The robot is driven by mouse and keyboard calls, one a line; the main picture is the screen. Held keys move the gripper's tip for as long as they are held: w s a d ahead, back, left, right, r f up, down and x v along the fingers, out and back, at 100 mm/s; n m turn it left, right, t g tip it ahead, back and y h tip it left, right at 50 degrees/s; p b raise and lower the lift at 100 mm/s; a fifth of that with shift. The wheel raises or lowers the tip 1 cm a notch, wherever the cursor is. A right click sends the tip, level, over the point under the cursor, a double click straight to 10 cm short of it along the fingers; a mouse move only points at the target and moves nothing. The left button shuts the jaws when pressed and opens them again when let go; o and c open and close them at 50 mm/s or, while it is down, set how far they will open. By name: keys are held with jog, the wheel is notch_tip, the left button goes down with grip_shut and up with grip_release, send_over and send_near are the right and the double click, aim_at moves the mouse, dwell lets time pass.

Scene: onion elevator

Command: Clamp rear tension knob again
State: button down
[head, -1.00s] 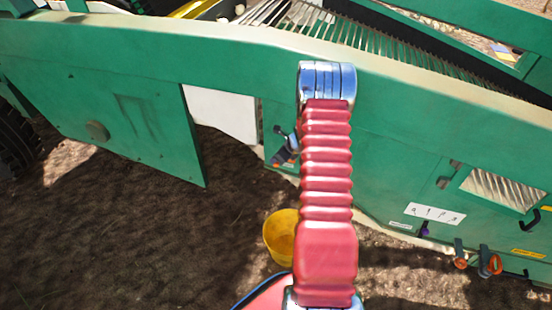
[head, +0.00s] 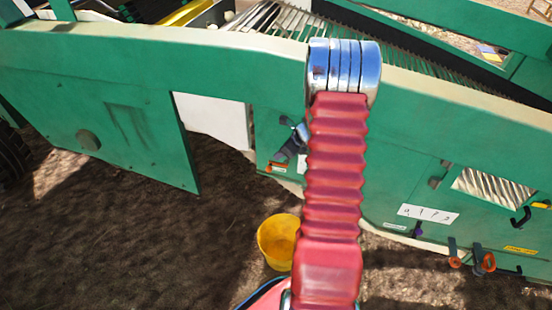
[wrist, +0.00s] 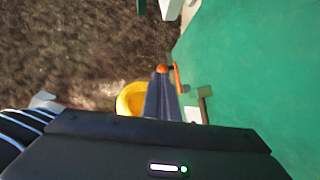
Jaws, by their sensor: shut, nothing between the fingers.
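My gripper (head: 285,153) shows left of my red arm in the head view, close to the side of the green machine (head: 225,75). In the wrist view its dark fingers (wrist: 162,78) are together and empty. A small orange handle (wrist: 177,78) on the machine lies just right of the fingertips, and the same orange part (head: 272,168) shows below the gripper in the head view. A round orange piece sits at the fingertips; I cannot tell whether they touch it. I cannot tell for sure which part is the rear tension knob.
A yellow bucket (head: 277,242) stands on the soil below the gripper. Farther right on the machine are two dark handles with orange ends (head: 484,260) and a white label (head: 428,215). The soil at left is open, beside a hanging green panel (head: 135,140).

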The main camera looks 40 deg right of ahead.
jog(key=shift+v, duration=1.1)
